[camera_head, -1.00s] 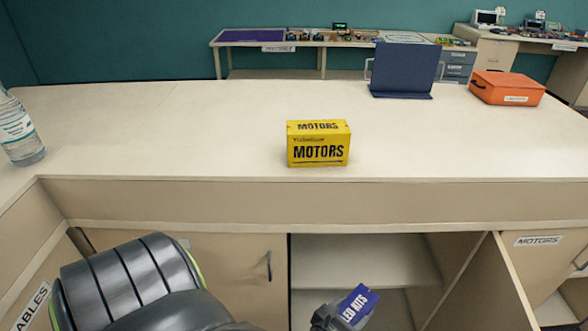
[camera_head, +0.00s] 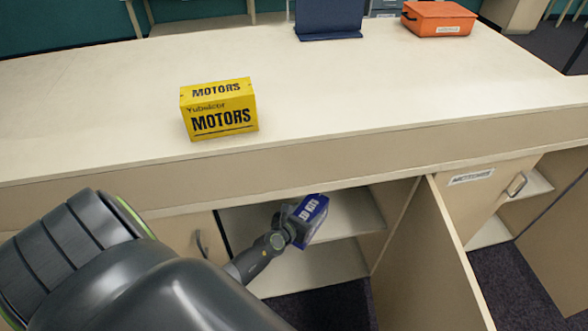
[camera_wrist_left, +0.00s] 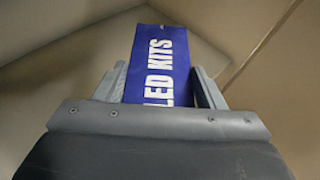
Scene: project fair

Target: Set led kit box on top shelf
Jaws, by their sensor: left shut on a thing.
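The blue LED kits box (camera_head: 309,215) is in my left gripper (camera_head: 292,222), at the open cabinet under the counter. In the left wrist view the box (camera_wrist_left: 160,65) stands between the two fingers of the left gripper (camera_wrist_left: 160,85), which are shut on it. In the head view the box appears in front of the cabinet's upper shelf (camera_head: 350,212); I cannot tell whether it touches the shelf. A lower surface (camera_head: 310,268) shows below it. My right gripper is not in view.
The open cabinet door (camera_head: 430,255) swings out to the right of the opening. A yellow motors box (camera_head: 220,110) stands on the counter (camera_head: 330,95). An orange case (camera_head: 438,18) and a blue stand (camera_head: 329,17) are at the back. Another cabinet is at the right.

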